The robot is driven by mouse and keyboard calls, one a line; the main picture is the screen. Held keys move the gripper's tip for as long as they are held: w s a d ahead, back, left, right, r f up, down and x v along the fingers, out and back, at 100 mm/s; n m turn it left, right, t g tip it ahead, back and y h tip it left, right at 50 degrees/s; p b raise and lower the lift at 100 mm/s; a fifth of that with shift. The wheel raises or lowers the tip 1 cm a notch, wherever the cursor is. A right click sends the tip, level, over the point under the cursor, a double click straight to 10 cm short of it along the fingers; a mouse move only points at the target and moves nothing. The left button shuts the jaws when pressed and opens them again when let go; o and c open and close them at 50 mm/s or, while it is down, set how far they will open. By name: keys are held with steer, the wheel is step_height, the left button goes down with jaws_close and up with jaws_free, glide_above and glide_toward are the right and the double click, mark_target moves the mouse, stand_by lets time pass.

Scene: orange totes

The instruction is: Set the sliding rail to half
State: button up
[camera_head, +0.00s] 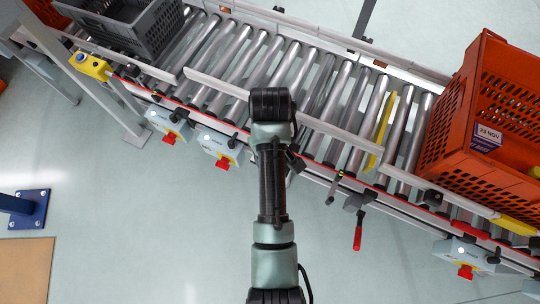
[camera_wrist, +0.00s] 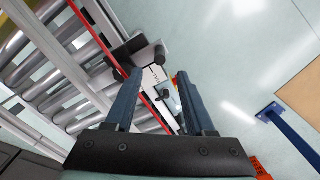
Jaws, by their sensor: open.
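My gripper (camera_wrist: 158,74) is open in the wrist view, with its two dark blue fingers apart and nothing held between them. Just beyond the fingertips is a black bracket (camera_wrist: 134,48) at the conveyor's edge, with a pale marked piece beside it. I cannot tell whether the left fingertip touches the bracket. In the head view a long white rail (camera_head: 330,129) runs along the near side of the rollers; I take it to be the sliding rail. My arm covers part of it, and my gripper is mostly hidden there.
An orange tote (camera_head: 470,150) stands on the rollers at right, a grey crate (camera_head: 150,25) at upper left. A red-handled lever (camera_head: 357,236) hangs below the near edge. Grey boxes with red buttons (camera_head: 222,160) line that edge. The floor in front is mostly clear.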

steer(key=shift+r, duration=1.2)
